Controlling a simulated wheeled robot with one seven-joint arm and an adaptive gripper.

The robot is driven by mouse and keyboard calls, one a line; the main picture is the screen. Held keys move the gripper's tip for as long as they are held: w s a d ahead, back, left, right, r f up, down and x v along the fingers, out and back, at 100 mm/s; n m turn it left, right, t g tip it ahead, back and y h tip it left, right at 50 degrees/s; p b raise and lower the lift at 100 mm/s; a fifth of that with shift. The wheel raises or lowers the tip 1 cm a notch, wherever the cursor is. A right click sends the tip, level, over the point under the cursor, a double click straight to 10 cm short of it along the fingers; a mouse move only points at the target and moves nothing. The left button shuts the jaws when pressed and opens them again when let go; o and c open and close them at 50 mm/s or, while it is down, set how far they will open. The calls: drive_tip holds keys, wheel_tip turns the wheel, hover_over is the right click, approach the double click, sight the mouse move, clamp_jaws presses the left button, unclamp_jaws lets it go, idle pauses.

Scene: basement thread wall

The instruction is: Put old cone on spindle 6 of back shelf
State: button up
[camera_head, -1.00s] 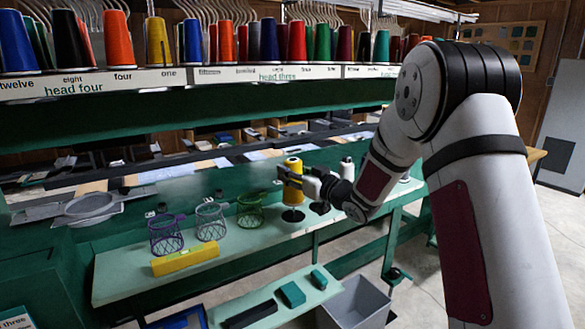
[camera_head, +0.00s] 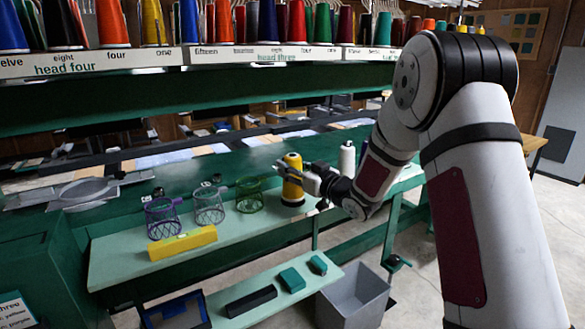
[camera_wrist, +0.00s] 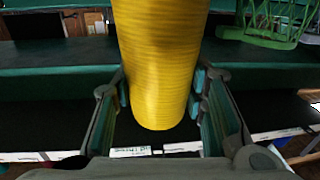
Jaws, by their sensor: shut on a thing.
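My gripper (camera_head: 290,176) is shut on the yellow cone (camera_head: 293,183) and holds it about upright at the mint-green shelf (camera_head: 250,232). The cone's foot appears close over the shelf; I cannot tell if it touches. In the wrist view the yellow cone (camera_wrist: 160,60) fills the space between the two fingers of my gripper (camera_wrist: 160,95). Small white labels (camera_wrist: 130,151) lie beyond its end, too small to read. A white cone (camera_head: 347,158) stands to the right. No number six can be read near the held cone.
Purple (camera_head: 162,217), grey (camera_head: 209,206) and green (camera_head: 249,195) wire baskets stand left of the cone, with a yellow block (camera_head: 182,242) in front. A grey bin (camera_head: 353,297) is below. A labelled thread rack (camera_head: 260,57) with several coloured cones runs above.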

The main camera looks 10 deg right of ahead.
drive_tip(key=shift+s+f, duration=0.1)
drive_tip(key=shift+f, duration=0.2)
idle(0.4)
drive_tip(key=o, duration=1.4)
drive_tip(key=shift+c, duration=0.2)
